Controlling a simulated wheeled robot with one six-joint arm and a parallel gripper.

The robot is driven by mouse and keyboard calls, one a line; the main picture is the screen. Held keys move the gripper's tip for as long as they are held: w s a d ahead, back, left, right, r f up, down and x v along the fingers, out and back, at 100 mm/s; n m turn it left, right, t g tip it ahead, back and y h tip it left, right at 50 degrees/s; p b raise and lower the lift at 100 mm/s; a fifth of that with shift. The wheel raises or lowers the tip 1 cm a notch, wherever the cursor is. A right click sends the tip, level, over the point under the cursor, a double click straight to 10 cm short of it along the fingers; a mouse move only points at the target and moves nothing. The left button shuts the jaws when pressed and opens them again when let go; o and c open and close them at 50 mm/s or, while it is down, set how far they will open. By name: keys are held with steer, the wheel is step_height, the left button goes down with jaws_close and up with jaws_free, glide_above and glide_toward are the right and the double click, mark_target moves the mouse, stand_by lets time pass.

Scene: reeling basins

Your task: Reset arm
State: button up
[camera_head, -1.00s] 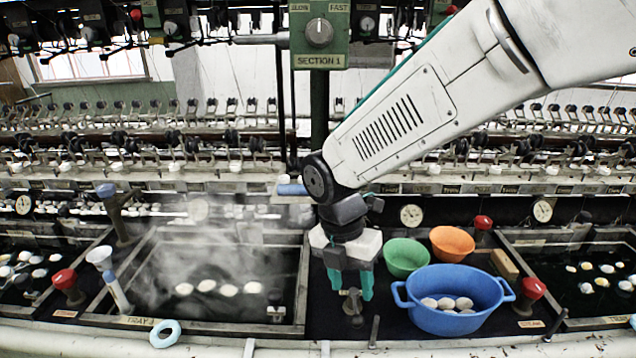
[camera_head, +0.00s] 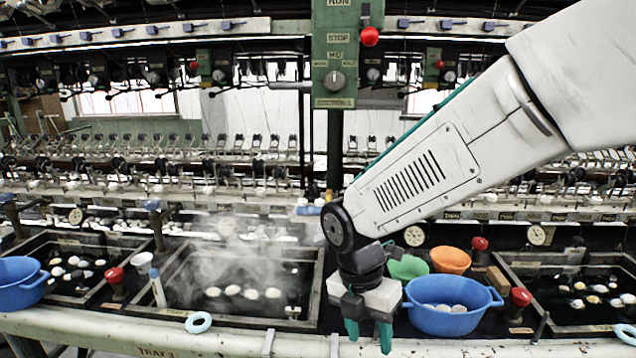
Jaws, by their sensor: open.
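My arm (camera_head: 420,185) reaches in from the upper right. My gripper (camera_head: 368,334) hangs from it with its two teal fingers pointing down and apart. It is open, with nothing seen between the fingers. It is in front of the dark counter between the steaming basin and the blue tub, near the front rail. The blue tub (camera_head: 450,322) with pale cocoons is just right of it. A green bowl (camera_head: 408,267) is behind, partly hidden by my arm.
A steaming basin (camera_head: 185,320) with several cocoons lies left, another basin (camera_head: 530,310) right. An orange bowl (camera_head: 450,260), a tan block (camera_head: 497,279) and a red knob (camera_head: 521,296) stand near the tub. Another blue tub (camera_head: 20,282) is far left. A control panel (camera_head: 336,60) rises behind.

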steer(key=s+d+r+m+t+y, duration=0.1)
steer(key=s+d+r+m, duration=0.4)
steer(key=m, duration=0.9)
steer(key=s+d+r+m+t, duration=0.1)
steer(key=s+d+r+m, duration=0.4)
steer(key=s+d+m, duration=0.6)
steer(key=d+m, duration=0.1)
steer(key=m, duration=0.2)
steer(key=shift+s+d+r+y, duration=0.3)
steer(key=shift+s+r+y, duration=0.05)
steer(key=shift+y, duration=0.05)
steer(key=shift+t, duration=0.3)
